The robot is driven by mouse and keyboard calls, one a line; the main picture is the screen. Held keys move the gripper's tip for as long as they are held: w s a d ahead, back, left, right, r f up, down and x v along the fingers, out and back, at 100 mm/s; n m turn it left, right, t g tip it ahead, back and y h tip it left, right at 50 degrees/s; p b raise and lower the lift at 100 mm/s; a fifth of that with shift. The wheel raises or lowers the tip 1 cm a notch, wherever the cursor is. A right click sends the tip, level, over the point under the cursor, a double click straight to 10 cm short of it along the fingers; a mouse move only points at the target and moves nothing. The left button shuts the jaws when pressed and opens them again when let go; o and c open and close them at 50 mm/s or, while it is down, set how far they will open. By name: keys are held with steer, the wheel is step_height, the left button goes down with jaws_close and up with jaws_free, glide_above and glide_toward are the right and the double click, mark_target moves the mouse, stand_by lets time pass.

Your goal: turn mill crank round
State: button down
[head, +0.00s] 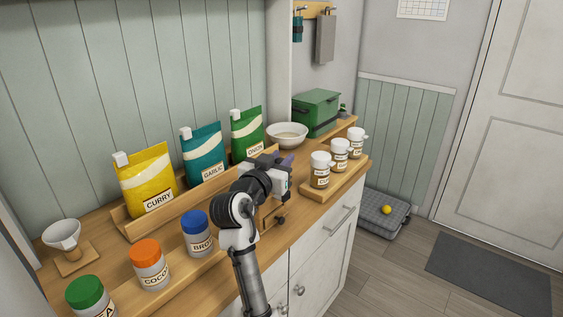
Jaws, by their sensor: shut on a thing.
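My gripper (283,168) is at the middle of the counter, in front of the onion bag and the white bowl. My arm and wrist cover most of what stands there. A small wooden part (268,214) with a dark knob (281,219) shows below my wrist at the counter's front; it looks like part of the mill. The crank cannot be made out behind my gripper. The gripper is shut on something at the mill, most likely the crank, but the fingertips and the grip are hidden.
Curry (147,182), garlic (203,153) and onion (247,134) bags stand in a wooden rack behind. Jars with green, orange (149,265) and blue (196,233) lids stand front left. White-lidded jars (320,170) stand on a board at right, near a white bowl (287,136) and green box (316,113).

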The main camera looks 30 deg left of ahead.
steer(key=shift+s+m+h, duration=0.2)
steer(key=shift+m+h, duration=0.1)
steer(key=shift+h, duration=0.2)
steer(key=c, duration=1.2)
jaws_free()
steer(key=shift+o, duration=0.2)
steer(key=s+d+b, duration=0.1)
steer(key=s+b, duration=0.3)
steer(key=s, duration=0.9)
steer(key=shift+s+d, duration=0.2)
steer(key=shift+s, duration=0.15)
